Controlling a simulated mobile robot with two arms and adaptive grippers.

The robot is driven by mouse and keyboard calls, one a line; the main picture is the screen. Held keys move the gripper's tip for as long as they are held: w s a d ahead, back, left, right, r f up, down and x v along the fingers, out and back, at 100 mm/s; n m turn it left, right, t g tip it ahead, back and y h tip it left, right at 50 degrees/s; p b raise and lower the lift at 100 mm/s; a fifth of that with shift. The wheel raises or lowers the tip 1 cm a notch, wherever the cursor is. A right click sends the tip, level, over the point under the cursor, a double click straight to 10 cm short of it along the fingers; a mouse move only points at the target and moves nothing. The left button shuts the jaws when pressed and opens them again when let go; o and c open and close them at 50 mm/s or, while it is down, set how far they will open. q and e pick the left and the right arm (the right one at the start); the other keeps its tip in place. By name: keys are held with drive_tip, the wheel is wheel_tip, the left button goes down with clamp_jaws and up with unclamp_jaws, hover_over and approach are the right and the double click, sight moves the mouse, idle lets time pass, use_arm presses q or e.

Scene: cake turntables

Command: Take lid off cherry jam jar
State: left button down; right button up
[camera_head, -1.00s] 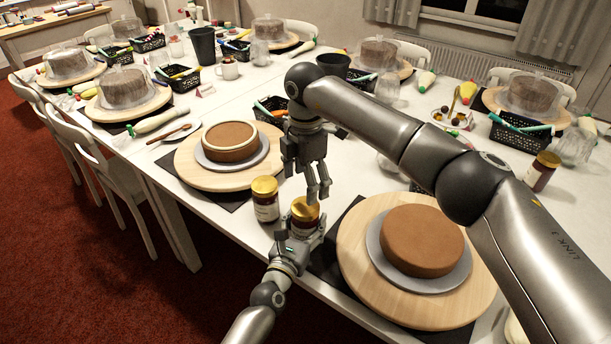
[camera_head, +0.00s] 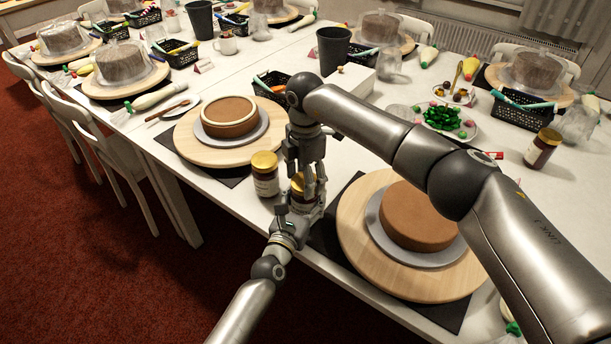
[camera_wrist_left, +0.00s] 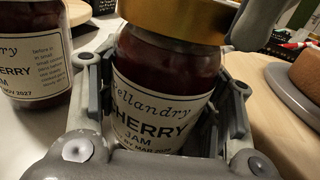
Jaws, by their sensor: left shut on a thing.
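A cherry jam jar (camera_wrist_left: 150,115) with a gold lid (camera_wrist_left: 170,18) and a white label stands upright between the fingers of my left gripper (camera_head: 298,213). The left gripper is shut on the jar's glass body, below the lid. My right gripper (camera_head: 309,188) points down from above, with its fingers at the gold lid (camera_head: 297,184). In the left wrist view one of its fingers (camera_wrist_left: 258,25) is beside the lid's right edge. Whether its fingers are closed on the lid is unclear. The grippers hide much of the jar in the head view.
A second jam jar (camera_head: 266,184) with a gold lid stands close on the left. Brown cakes stand on wooden turntables to the left (camera_head: 185,145) and right (camera_head: 352,235). The table's front edge is close. A black basket (camera_head: 268,88) and black cup (camera_head: 334,48) are behind.

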drive_tip(key=c, duration=0.5)
drive_tip(key=n, duration=0.5)
drive_tip(key=shift+n, duration=0.3)
drive_tip(key=n, duration=0.4)
drive_tip(key=shift+r+n, duration=0.1)
drive_tip(key=shift+n, duration=0.2)
use_arm(q)
drive_tip(key=shift+f, duration=0.1)
use_arm(e)
drive_tip(key=n, duration=2.2)
